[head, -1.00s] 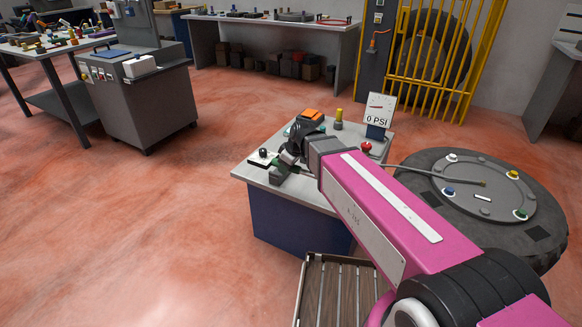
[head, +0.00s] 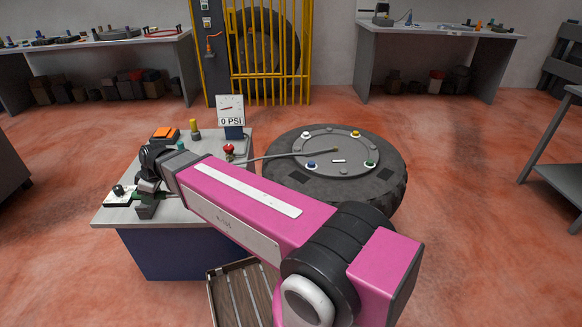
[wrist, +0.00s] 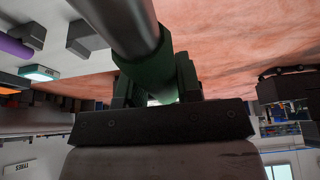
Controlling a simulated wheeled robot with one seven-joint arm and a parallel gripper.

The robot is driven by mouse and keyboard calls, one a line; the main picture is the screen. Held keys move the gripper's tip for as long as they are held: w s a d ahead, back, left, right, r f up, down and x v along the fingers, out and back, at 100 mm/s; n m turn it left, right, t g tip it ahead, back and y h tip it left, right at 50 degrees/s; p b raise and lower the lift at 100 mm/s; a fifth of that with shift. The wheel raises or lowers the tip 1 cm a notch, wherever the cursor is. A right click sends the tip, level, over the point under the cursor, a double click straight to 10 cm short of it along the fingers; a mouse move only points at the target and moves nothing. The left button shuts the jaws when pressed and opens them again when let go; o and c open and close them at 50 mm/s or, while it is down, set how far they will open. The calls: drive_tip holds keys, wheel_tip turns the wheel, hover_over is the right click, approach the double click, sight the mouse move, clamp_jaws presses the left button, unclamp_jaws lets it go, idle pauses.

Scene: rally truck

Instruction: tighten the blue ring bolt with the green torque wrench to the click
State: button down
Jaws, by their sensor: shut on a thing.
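The blue ring bolt (head: 311,165) sits at the near left of the round plate on a tyre lying flat, right of the cart. My gripper (head: 149,192) is over the left part of the cart's top, apart from the tyre. In the wrist view the gripper (wrist: 152,92) is shut around the green handle of the torque wrench (wrist: 146,72). Its grey shaft runs out toward the top of the view. In the head view my gripper and arm hide most of the wrench.
The tyre (head: 390,185) also carries white, yellow and green bolts, with a hose reaching over its plate. The cart (head: 190,213) holds a 0 PSI gauge (head: 231,112) and a red knob (head: 229,150). A slatted crate (head: 222,300) stands in front. Open floor lies right of the tyre.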

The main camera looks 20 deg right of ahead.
idle(0.6)
drive_tip(key=w+d+r+m+t, duration=0.1)
drive_tip(key=w+d+m, duration=0.1)
drive_tip(key=w+d, duration=0.8)
drive_tip(key=w+d+r+m, duration=0.1)
drive_tip(key=w+d, duration=0.4)
drive_tip(key=d, duration=0.9)
drive_tip(key=w+d+r+m, duration=0.1)
drive_tip(key=w+d, duration=0.1)
drive_tip(key=d, duration=1.2)
drive_tip(key=w+d+r+m+t+h, duration=0.1)
drive_tip(key=w+d+m, duration=0.1)
drive_tip(key=d, duration=1.3)
drive_tip(key=shift+w+m+h, duration=0.3)
drive_tip(key=shift+w, duration=0.2)
drive_tip(key=shift+d, duration=0.1)
drive_tip(key=shift+f, duration=3.6)
